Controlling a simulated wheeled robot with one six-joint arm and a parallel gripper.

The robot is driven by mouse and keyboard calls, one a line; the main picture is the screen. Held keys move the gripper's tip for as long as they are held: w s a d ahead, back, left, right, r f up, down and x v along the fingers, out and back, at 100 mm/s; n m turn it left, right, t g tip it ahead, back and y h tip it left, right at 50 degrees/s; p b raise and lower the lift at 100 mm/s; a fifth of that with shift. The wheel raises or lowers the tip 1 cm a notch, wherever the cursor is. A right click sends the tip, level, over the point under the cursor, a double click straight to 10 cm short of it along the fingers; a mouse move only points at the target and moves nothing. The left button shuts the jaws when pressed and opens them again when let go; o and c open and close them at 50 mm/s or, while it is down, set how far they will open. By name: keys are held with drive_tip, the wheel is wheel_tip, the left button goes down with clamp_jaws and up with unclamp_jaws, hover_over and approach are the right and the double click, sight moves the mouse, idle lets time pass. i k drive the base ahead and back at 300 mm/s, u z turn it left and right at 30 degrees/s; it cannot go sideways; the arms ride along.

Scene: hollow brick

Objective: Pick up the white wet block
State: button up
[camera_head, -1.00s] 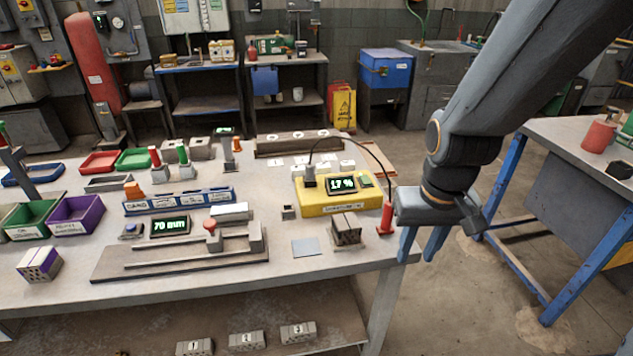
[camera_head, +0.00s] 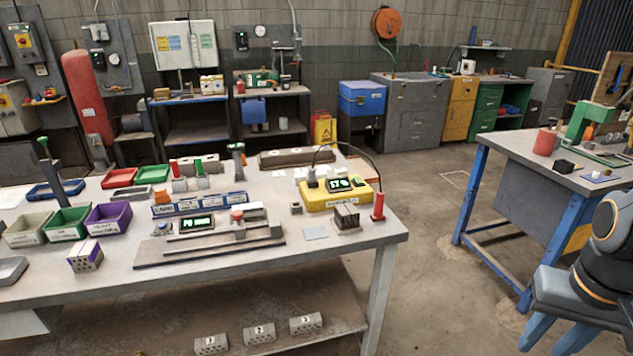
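I cannot tell for sure which block is the white wet one. A pale hollow block with purple on it (camera_head: 85,256) sits at the left front of the workbench, before the purple bin. A dark brownish hollow block (camera_head: 346,216) stands near the right end, in front of the yellow meter (camera_head: 338,197). Several grey hollow blocks with number labels, such as the one marked 2 (camera_head: 259,335), lie on the lower shelf. My gripper (camera_head: 565,345) is at the bottom right, off the bench and away from the blocks. Its fingers look apart and empty; the tips reach the frame's edge.
The workbench (camera_head: 200,278) carries a slide gauge (camera_head: 212,245), a purple bin (camera_head: 108,218), green bins and a red post (camera_head: 378,205). A blue-legged table (camera_head: 520,155) stands at the right. Open floor (camera_head: 430,225) lies between the two.

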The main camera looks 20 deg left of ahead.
sight(299, 177)
drive_tip(key=z, duration=0.3)
drive_tip(key=i, duration=2.85)
drive_tip(key=u, duration=1.25)
drive_tip(key=i, duration=0.8)
drive_tip(key=u, duration=1.1)
drive_tip(key=i, duration=0.3)
drive_tip(key=u, duration=0.2)
